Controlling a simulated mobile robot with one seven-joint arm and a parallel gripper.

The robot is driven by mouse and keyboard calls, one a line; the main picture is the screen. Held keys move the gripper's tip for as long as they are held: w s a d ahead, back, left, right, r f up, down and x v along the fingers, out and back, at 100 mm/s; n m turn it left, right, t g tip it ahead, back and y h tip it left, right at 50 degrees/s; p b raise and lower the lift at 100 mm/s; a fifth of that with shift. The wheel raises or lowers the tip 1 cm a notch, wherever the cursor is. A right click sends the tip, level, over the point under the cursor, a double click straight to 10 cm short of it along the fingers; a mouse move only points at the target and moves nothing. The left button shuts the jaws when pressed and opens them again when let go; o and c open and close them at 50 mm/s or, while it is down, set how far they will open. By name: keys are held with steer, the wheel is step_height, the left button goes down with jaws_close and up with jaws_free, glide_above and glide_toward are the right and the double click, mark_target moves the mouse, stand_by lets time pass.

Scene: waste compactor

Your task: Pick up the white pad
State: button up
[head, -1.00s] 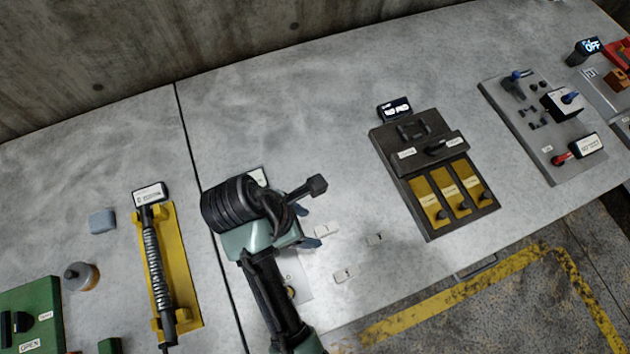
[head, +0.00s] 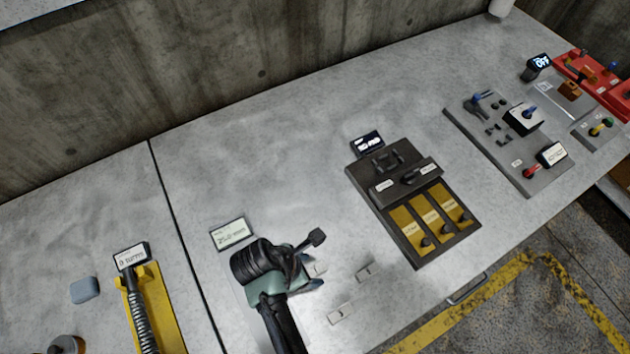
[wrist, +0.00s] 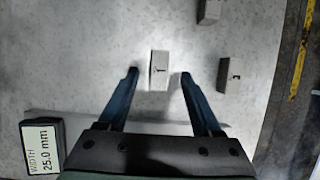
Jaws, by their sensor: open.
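Several small pale blocks lie on the grey table; I cannot tell for sure which one is the white pad. One pale block (wrist: 159,70) is between and slightly beyond my open fingertips in the wrist view, apart from both fingers; it is partly hidden behind my gripper in the head view (head: 318,268). A second block (head: 366,271) lies to its right and a third (head: 341,314) nearer the front edge; these also show in the wrist view. My gripper (wrist: 160,76) is open and empty; in the head view (head: 314,284) it is low over the table.
A width display (head: 231,234) reading 25.0 mm stands behind my gripper. A dark panel with yellow plates (head: 430,225) is to the right. A yellow fixture with a spring (head: 160,310) is to the left. The table's front edge is close to the blocks.

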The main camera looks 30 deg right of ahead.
mark_target(315, 271)
steer(key=shift+x, duration=1.2)
jaws_close()
